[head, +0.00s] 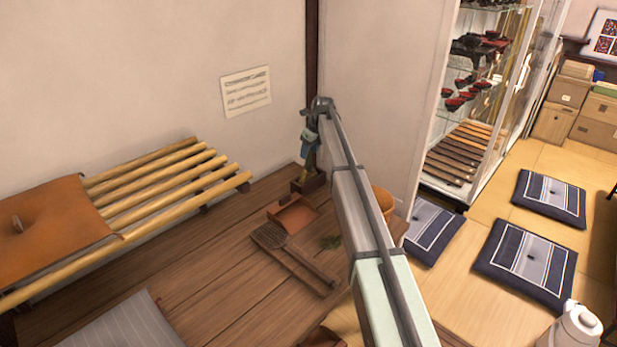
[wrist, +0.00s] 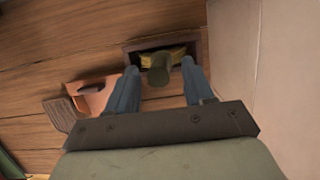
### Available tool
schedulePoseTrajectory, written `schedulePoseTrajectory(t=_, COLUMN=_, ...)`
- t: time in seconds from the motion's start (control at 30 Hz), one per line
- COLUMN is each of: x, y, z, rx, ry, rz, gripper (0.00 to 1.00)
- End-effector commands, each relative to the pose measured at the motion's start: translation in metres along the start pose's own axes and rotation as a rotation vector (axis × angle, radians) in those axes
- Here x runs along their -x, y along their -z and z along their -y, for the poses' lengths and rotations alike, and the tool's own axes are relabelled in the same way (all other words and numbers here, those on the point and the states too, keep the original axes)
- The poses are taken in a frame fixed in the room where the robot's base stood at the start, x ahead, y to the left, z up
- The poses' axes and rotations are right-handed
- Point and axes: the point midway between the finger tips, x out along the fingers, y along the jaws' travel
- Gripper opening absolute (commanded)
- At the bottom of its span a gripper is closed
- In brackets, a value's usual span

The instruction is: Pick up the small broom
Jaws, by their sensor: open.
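The small broom (wrist: 160,72) stands upright in a dark wooden box (wrist: 133,60). In the wrist view I look down on its green handle end, with some yellow bristles behind it. My gripper (wrist: 160,85) is open, with one blue finger on each side of the handle and a gap on both sides. In the head view my gripper (head: 308,138) points down above the box (head: 308,184) by the wall corner. The broom there is mostly hidden by the gripper, and its exact outline is hard to tell.
An orange-brown dustpan (head: 293,213) lies beside the box on the wooden floor. A dark slatted piece (head: 285,250) lies in front of it. A bamboo bench (head: 165,185) stands to the left. A tan bucket (head: 384,203) is partly behind my arm. The wall is close on the right in the wrist view.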

Motion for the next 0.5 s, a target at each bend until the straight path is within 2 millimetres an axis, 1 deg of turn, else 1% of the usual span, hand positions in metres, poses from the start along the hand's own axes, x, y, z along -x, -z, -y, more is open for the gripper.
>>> schedulePoseTrajectory(t=0.23, x=-0.033, y=0.001, z=-0.001, rx=0.001, ry=-0.001, rz=-0.001, gripper=0.52)
schedulePoseTrajectory(t=0.33, x=-0.040, y=0.001, z=-0.001, rx=0.001, ry=0.000, rz=0.000, gripper=0.52)
schedulePoseTrajectory(t=0.5, x=-0.041, y=0.001, z=-0.001, rx=0.001, ry=0.000, rz=0.001, gripper=0.52)
